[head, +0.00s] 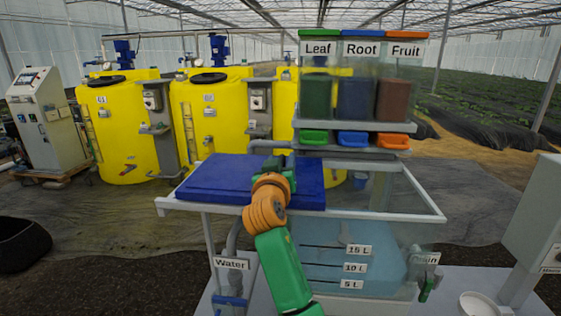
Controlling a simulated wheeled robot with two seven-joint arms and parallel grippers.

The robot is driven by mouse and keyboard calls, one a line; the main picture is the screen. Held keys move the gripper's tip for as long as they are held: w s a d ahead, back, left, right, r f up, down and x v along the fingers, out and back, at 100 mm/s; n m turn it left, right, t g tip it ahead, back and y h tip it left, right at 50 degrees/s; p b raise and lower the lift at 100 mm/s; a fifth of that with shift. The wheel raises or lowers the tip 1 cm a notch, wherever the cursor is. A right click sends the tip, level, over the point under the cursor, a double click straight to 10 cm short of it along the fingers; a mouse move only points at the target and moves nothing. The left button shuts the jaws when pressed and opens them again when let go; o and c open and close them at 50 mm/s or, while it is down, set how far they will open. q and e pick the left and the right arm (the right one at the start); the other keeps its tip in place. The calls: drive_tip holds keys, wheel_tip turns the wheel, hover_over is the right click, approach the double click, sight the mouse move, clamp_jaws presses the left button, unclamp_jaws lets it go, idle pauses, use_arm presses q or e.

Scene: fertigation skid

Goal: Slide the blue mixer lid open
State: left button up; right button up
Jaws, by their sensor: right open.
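The blue mixer lid (215,182) lies flat on the left part of the frame on top of the clear mixer tank (385,240). The right part of the tank top is uncovered, with the pale rim (420,190) around it. My right gripper (283,166) is over the right half of the lid, with its orange wrist and green arm coming up from below. Its jaws are open; the wrist hides part of the lid, and I cannot tell whether the fingers touch it. My left gripper is out of view.
Behind the tank stands a dispenser with leaf, root and fruit containers (355,98) and green, blue and orange outlets. A water valve (230,302) is at lower left, a drain valve (426,287) at lower right. A grey cabinet (535,215) stands right. Yellow tanks (120,130) stand behind.

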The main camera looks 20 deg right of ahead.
drive_tip(key=shift+s+a, duration=0.15)
drive_tip(key=shift+s, duration=0.1)
drive_tip(key=b+v, duration=0.3)
drive_tip(key=v, duration=0.3)
drive_tip(key=shift+a+f, duration=0.1)
drive_tip(key=shift+s+a, duration=0.1)
drive_tip(key=shift+s, duration=0.1)
